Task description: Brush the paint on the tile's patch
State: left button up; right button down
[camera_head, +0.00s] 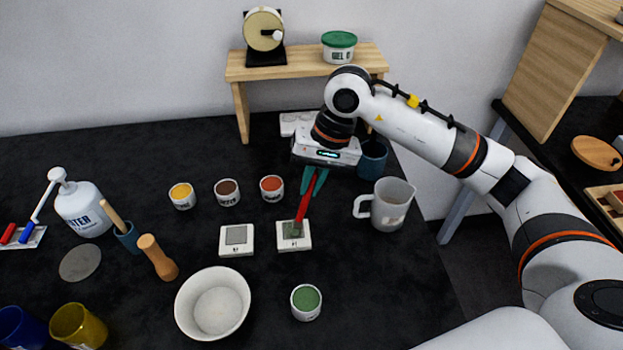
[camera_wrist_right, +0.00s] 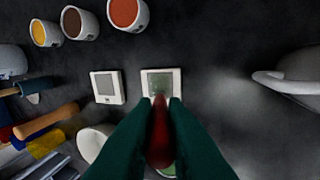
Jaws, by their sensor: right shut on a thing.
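My right gripper (camera_head: 315,178) is shut on a red-handled brush (camera_head: 304,202), which points down at the right tile. The brush handle also shows between the green fingers in the right wrist view (camera_wrist_right: 159,140). The brush's tip is over the patch of the right white tile (camera_head: 304,245); I cannot tell if it touches. That patch looks greenish grey, partly hidden by the brush. A second white tile (camera_head: 223,250) with a grey patch lies just to the left. A cup of green paint (camera_head: 306,299) stands in front of the right tile. My left gripper is not in view.
Yellow (camera_head: 182,194), brown (camera_head: 227,190) and orange (camera_head: 271,186) paint cups stand behind the tiles. A white bowl (camera_head: 213,304) stands in front of the left tile. A wooden shelf (camera_head: 290,65) is at the back.

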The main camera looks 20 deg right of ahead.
jog(key=shift+r+p, duration=0.85)
jog(key=shift+r, duration=2.25)
jog(key=shift+r+p, duration=0.35)
jog(key=shift+r, duration=1.05)
jog(key=shift+f, duration=0.15)
